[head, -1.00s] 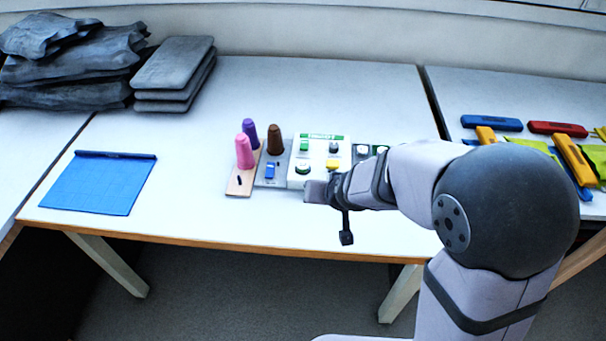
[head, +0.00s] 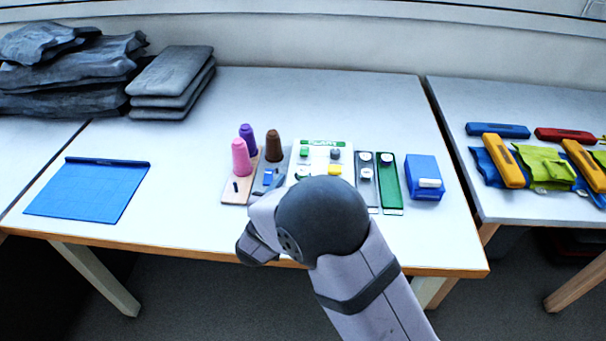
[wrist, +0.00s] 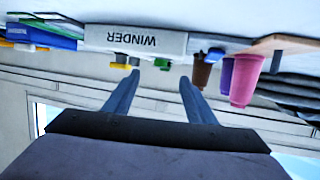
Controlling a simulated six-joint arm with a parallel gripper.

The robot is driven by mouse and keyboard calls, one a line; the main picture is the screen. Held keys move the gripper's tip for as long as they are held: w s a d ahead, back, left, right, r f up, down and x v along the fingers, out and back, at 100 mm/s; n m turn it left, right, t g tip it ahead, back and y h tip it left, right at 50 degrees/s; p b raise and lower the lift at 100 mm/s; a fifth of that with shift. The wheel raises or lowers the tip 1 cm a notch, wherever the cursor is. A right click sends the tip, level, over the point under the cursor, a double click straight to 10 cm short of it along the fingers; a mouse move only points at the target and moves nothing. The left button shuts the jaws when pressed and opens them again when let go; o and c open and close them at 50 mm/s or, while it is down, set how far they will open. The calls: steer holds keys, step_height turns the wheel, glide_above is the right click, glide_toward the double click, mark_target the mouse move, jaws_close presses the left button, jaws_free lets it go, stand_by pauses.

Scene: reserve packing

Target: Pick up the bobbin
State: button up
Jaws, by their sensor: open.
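No single item is clearly the bobbin; small spool-like pieces stand on the boards. A blue piece (head: 268,177) sits on a grey board. A green piece (head: 304,153), a grey piece (head: 335,154) and a yellow piece (head: 334,170) sit on the white winder board (head: 320,143). In the wrist view, which is upside down, the winder's label face (wrist: 136,40) shows with the green piece (wrist: 162,64) and a yellow piece (wrist: 120,65). My gripper (wrist: 158,80) is open, with nothing between its fingers. In the head view it is mostly hidden by my arm.
Pink (head: 241,157), purple (head: 247,136) and brown (head: 273,146) cones stand left of the winder. A green board (head: 389,182) and a blue box (head: 424,178) stand right. A blue mat (head: 88,190) lies left, with clear table between.

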mark_target(303, 169)
steer(key=shift+p+x, duration=0.5)
steer(key=shift+x, duration=2.9)
steer(key=shift+s+f, duration=0.1)
steer(key=c, duration=1.1)
step_height(303, 169, up, 10)
steer(key=shift+r, duration=0.1)
